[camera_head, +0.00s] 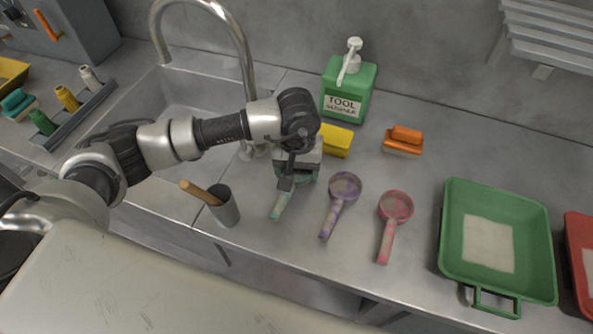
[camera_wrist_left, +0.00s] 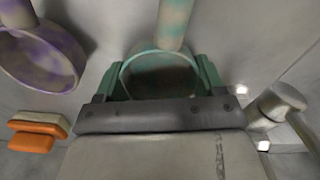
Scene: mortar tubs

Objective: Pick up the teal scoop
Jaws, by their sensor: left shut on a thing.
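The teal scoop, mottled teal and grey, shows its handle (camera_head: 278,206) below my left gripper (camera_head: 287,182) in the head view; the gripper hides most of its bowl. In the left wrist view the scoop's handle (camera_wrist_left: 174,24) points up and away, and its round bowl lies between the two green fingers of my left gripper (camera_wrist_left: 162,80). The fingers are shut on the bowl from both sides. The scoop is at or close to the counter; I cannot tell whether it touches. My right gripper is not in view.
A purple scoop (camera_head: 344,187) and a red scoop (camera_head: 395,207) lie to the right. Behind are a yellow sponge (camera_head: 337,141), an orange brush (camera_head: 403,141) and a green soap bottle (camera_head: 347,88). A grey cup (camera_head: 225,208) with a wooden handle stands left. A green tray (camera_head: 454,225) is farther right.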

